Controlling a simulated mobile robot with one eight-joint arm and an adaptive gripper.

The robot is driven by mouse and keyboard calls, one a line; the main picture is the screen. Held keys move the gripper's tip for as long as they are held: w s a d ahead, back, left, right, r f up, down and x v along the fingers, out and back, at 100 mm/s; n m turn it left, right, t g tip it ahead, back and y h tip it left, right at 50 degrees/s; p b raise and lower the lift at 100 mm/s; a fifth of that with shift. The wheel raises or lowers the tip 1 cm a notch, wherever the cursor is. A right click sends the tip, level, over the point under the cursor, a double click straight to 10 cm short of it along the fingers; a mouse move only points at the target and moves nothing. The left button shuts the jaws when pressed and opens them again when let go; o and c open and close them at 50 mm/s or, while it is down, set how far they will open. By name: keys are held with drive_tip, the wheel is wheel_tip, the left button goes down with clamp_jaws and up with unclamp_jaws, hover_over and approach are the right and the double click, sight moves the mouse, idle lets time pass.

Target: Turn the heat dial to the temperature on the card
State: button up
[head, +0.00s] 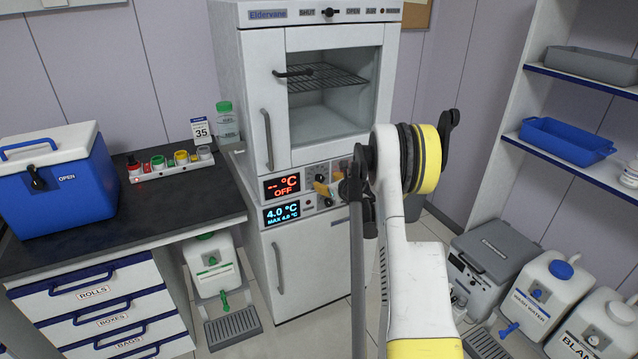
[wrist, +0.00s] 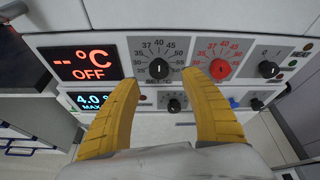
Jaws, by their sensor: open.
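The card (head: 201,131) reads 35 and stands at the back of the dark bench. The control panel (head: 339,171) is below the oven door. In the wrist view, a black dial (wrist: 158,68) has a scale showing 35, 37, 40 and 45 and lettering like "SET °C" below it. A red dial (wrist: 220,69) with a similar scale is to its right. The red display (wrist: 88,63) reads "-- °C OFF". My gripper (wrist: 163,82) is open and empty in front of the panel, its yellow fingers either side of the black dial, apparently not touching it. The dial's exact pointer direction is unclear.
A further black knob (wrist: 268,69) is right of the red dial. A lower panel has a blue display (head: 283,213) reading 4.0 °C and small knobs (wrist: 174,104).

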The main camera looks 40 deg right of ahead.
sight(321, 179)
drive_tip(key=b+x, duration=0.1)
drive_tip(key=x, duration=0.4)
drive_tip(key=shift+w+f, duration=0.1)
drive_tip(key=shift+w, duration=0.15)
clamp_jaws()
